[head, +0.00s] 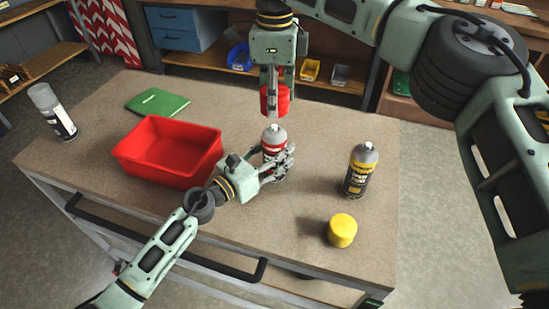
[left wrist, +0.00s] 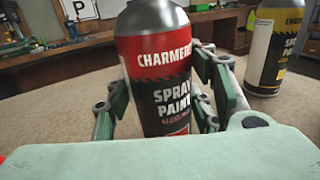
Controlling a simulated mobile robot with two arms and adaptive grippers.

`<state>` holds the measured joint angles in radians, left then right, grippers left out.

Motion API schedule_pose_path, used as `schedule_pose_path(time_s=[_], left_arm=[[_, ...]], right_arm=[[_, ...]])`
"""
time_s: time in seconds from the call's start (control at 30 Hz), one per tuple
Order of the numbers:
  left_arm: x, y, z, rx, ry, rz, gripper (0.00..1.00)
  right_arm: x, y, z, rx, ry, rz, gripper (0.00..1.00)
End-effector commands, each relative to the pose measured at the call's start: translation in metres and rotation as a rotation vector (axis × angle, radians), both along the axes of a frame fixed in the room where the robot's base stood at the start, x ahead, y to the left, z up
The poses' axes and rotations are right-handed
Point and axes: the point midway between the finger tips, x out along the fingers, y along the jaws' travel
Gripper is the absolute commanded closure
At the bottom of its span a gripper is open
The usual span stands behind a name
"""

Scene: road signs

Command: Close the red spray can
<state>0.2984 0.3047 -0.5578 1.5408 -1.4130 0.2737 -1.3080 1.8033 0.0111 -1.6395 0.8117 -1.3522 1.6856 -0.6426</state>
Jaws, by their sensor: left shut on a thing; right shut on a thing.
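The red spray can (head: 273,139) stands upright on the table with its grey top bare. My left gripper (head: 279,166) is shut around its body from the left side. In the left wrist view the can (left wrist: 155,65) shows its red and black label between the fingers (left wrist: 158,100), and its top is cut off. My right gripper (head: 273,96) points down and is shut on a red cap (head: 275,101). The cap is held above the can, apart from it.
A red bin (head: 168,151) and a green book (head: 157,102) are to the left. A yellow-black can (head: 360,170) and a yellow cap (head: 342,230) stand to the right. A white-black can (head: 53,112) is at the far left edge.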

Motion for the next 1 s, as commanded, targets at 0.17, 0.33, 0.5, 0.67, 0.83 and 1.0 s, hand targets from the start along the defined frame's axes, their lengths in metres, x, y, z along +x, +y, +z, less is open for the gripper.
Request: schedule_pose_path(time_s=[0.17,0.33,0.5,0.67,0.83,1.0], left_arm=[[0.000,0.000,0.000,0.000,0.000,0.001,0.97],[0.000,0.000,0.000,0.000,0.000,0.001,0.97],[0.000,0.000,0.000,0.000,0.000,0.001,0.97],[0.000,0.000,0.000,0.000,0.000,0.001,0.97],[0.000,0.000,0.000,0.000,0.000,0.001,0.97],[0.000,0.000,0.000,0.000,0.000,0.001,0.97]], right_arm=[[0.000,0.000,0.000,0.000,0.000,0.000,0.64],[0.000,0.000,-0.014,-0.002,0.003,0.000,0.64],[-0.001,0.000,-0.040,-0.003,0.001,0.000,0.64],[-0.001,0.001,-0.050,-0.003,-0.001,0.000,0.64],[-0.001,0.001,-0.049,-0.003,-0.002,0.000,0.64],[0.000,0.001,-0.049,-0.003,-0.002,0.000,0.64]])
